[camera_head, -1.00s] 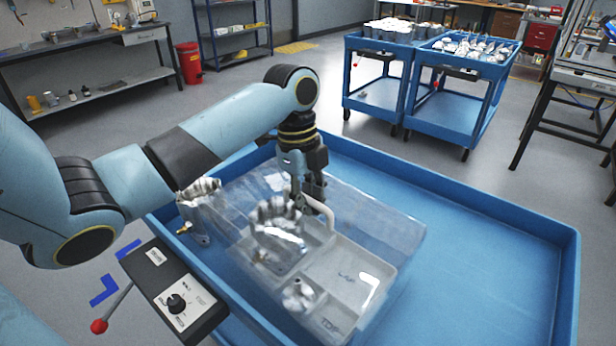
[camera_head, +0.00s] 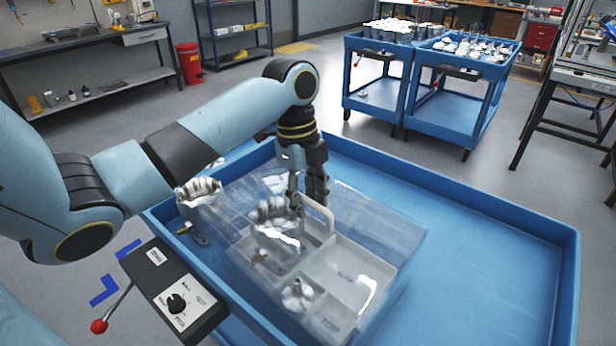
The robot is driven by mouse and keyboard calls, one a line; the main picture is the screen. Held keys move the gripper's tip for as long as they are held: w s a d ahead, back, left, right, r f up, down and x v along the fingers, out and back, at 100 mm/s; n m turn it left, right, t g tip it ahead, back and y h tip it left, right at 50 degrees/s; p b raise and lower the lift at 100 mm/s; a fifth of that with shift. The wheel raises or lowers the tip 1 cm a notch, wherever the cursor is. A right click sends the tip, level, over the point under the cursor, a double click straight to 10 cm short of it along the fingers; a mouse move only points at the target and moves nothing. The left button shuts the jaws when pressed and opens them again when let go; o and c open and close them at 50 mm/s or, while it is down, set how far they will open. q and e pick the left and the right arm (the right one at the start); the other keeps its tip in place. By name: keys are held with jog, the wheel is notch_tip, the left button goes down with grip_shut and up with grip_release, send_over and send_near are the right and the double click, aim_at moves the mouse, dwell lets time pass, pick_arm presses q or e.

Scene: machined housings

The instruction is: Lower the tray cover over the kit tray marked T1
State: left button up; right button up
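The clear tray cover (camera_head: 385,222) lies over the grey kit tray (camera_head: 325,318) in the blue cart. Its pale loop handle (camera_head: 328,213) stands up on top. The cover looks level, but I cannot tell how its rim meets the tray. Through it I see tray compartments, a silvery finned housing (camera_head: 268,238) and a smaller round metal part (camera_head: 297,294). The mark on the tray's front is too blurred to read. My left gripper (camera_head: 307,200) points down just behind the handle, its fingers apart with nothing visible between them. My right gripper is out of view.
Another metal housing (camera_head: 203,212) stands in the cart left of the tray. A control box (camera_head: 172,290) with a knob and a red-tipped lever is at the cart's near left. The cart's right side (camera_head: 490,265) is bare. Two loaded blue carts stand behind.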

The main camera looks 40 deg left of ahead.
pick_arm(q)
notch_tip(320, 180, up, 11)
jog(key=a, duration=0.1)
jog(key=shift+a, duration=0.35)
jog(key=shift+s+f, duration=0.15)
